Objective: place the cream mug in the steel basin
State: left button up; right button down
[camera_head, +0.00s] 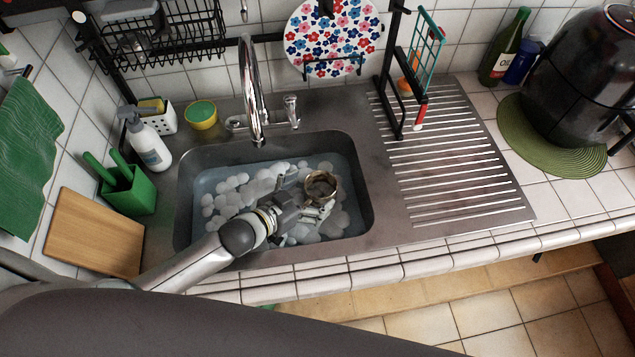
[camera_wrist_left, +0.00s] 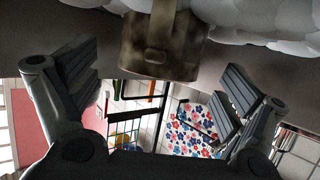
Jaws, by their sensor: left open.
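The mug (camera_head: 320,187), cream to brown with a dark inside, stands among white foam in the steel basin (camera_head: 362,190). Its opening faces up in the head view. My left gripper (camera_head: 304,198) reaches into the basin from the left and is right beside the mug. In the left wrist view the mug (camera_wrist_left: 160,45) shows brownish in shade, ahead of the open left gripper (camera_wrist_left: 160,80). Gaps show between it and both fingers. Foam hides the mug's base. My right gripper is not in view.
The tap (camera_head: 252,95) arches over the basin's back edge. A dish rack (camera_head: 390,80) stands on the ribbed drainboard (camera_head: 450,160) to the right. A soap bottle (camera_head: 148,145), green holder (camera_head: 128,190) and wooden board (camera_head: 95,232) stand left of the basin.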

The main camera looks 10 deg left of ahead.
pick_arm(q)
jog(key=shift+p+v, duration=0.85)
jog(key=shift+v, duration=1.15)
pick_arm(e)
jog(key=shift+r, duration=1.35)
